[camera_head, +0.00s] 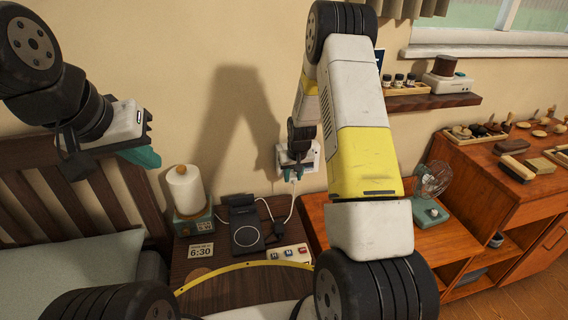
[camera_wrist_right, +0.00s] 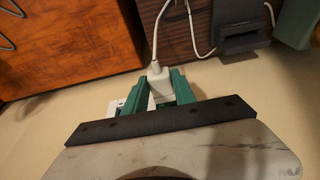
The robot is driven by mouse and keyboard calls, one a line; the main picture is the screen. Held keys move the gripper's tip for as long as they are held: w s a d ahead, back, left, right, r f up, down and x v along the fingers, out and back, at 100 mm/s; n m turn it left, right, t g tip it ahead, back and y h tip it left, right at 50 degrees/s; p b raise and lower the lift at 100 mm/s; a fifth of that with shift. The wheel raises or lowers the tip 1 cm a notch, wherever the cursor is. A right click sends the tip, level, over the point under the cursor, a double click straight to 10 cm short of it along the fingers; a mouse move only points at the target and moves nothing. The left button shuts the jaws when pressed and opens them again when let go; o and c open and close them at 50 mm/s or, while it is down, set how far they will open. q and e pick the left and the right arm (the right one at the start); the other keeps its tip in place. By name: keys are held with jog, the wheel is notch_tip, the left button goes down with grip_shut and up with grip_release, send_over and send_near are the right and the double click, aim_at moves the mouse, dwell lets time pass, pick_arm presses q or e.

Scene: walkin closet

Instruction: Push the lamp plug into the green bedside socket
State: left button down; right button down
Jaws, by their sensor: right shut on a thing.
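My right gripper (camera_head: 295,170) is at the wall, beside a white wall plate (camera_head: 313,156). In the right wrist view its green fingers (camera_wrist_right: 158,84) are shut on a white plug (camera_wrist_right: 160,80), and a white cord (camera_wrist_right: 157,40) runs away from it. The cord also shows in the head view (camera_head: 291,205), hanging to the bedside table. The plug's front end is hidden, so I cannot tell whether it touches the plate. I cannot make out a green socket. My left gripper (camera_head: 142,157) is raised at the left, away from the plug; its fingers are seen edge-on.
The bedside table (camera_head: 195,272) holds a white cylinder on a teal base (camera_head: 187,190), a black charging pad (camera_head: 246,232), a 6:30 clock (camera_head: 201,250) and a strip with coloured squares (camera_head: 289,254). A wooden cabinet with a small fan (camera_head: 432,185) stands right. A shelf (camera_head: 430,101) is above.

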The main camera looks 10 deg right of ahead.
jog(key=shift+w, duration=1.45)
dwell(1.8)
jog(key=c, duration=0.9)
grip_release()
jog(key=shift+c, duration=0.2)
jog(key=s+a+r, duration=0.1)
jog(key=s+r, duration=0.3)
jog(key=r, duration=0.5)
jog(key=s+r+t+y, duration=0.1)
jog(key=s+r, duration=0.3)
jog(key=r, duration=0.4)
jog(key=s+a+r, duration=0.1)
jog(key=s+r, duration=0.4)
jog(key=r, duration=0.4)
jog(key=s+a+r+t, duration=0.1)
jog(key=s+r, duration=0.3)
jog(key=s, duration=0.7)
jog(key=s+a+r+y, duration=0.1)
jog(key=s+r, duration=0.4)
jog(key=s, duration=0.7)
jog(key=shift+a+t, duration=0.4)
